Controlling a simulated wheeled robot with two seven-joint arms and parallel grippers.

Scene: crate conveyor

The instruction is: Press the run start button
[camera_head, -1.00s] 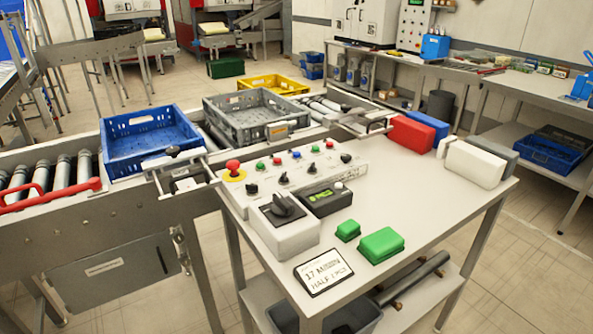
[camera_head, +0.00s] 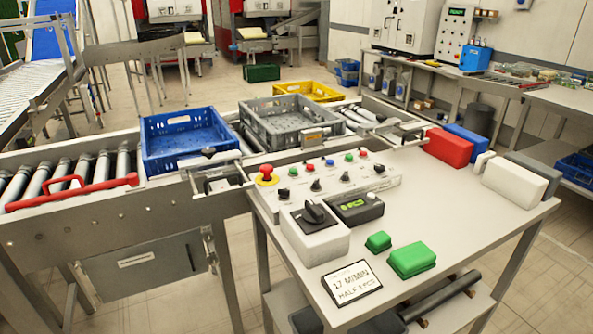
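The control panel (camera_head: 345,185) is a white sloped box on the near table beside the conveyor. It carries a red emergency mushroom button on a yellow base (camera_head: 266,175) at its left end. Black selector knobs sit in front of the row. Labels are too small to read, so I cannot tell which is the run start button. Neither of my grippers is in view.
A rotary switch box (camera_head: 318,243), a small display unit (camera_head: 354,208), green blocks (camera_head: 411,260) and a sign (camera_head: 351,282) stand in front of the panel. Red (camera_head: 443,147) and white (camera_head: 514,179) blocks lie behind right. Blue (camera_head: 185,140) and grey (camera_head: 288,124) crates sit on the conveyor.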

